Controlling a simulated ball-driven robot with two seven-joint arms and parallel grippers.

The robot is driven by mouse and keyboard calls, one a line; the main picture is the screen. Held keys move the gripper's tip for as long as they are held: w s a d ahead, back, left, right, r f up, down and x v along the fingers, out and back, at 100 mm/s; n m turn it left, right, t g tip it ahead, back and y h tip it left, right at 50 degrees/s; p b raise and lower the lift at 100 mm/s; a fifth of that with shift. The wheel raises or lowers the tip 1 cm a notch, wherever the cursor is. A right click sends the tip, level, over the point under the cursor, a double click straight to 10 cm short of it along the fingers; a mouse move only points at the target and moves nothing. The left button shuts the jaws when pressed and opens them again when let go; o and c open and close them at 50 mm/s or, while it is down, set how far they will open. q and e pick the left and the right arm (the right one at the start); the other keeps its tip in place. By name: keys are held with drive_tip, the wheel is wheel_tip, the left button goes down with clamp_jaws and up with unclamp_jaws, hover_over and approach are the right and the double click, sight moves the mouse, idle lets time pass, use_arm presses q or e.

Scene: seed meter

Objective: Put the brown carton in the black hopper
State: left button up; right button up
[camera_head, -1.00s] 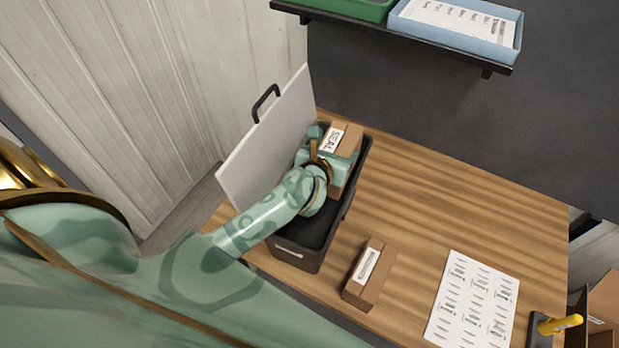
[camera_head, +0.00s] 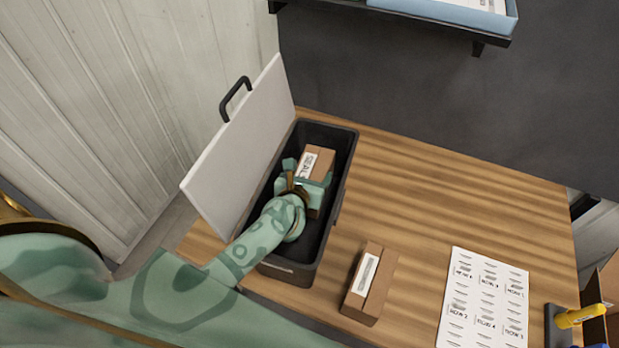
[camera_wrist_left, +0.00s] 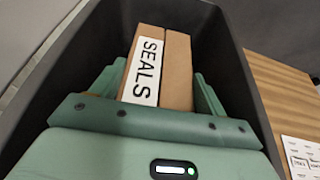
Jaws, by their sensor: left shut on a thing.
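The black hopper (camera_head: 333,190) stands on the wooden table with its white lid (camera_head: 240,150) swung up on the left. My left gripper (camera_head: 308,178) reaches down into the hopper and is shut on a brown carton (camera_head: 321,158). The carton has a white label reading SEALS, and in the left wrist view the carton (camera_wrist_left: 178,70) lies between the two green fingers, inside the hopper walls (camera_wrist_left: 222,60). Whether the carton touches the hopper floor cannot be told. My right gripper is not in view.
A second brown carton (camera_head: 369,284) with a white label lies on the table (camera_head: 440,200) right of the hopper. A printed sheet (camera_head: 484,300) lies further right, near a yellow-handled thing (camera_head: 580,316). A wall shelf (camera_head: 400,22) holds a blue tray (camera_head: 480,18).

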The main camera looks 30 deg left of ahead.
use_arm(q)
drive_tip(key=shift+w+f, duration=0.1)
drive_tip(key=shift+f+b, duration=0.5)
drive_tip(key=shift+f, duration=0.1)
drive_tip(key=o, duration=1.8)
drive_tip(key=shift+s+f, duration=0.15)
drive_tip(key=shift+s, duration=0.05)
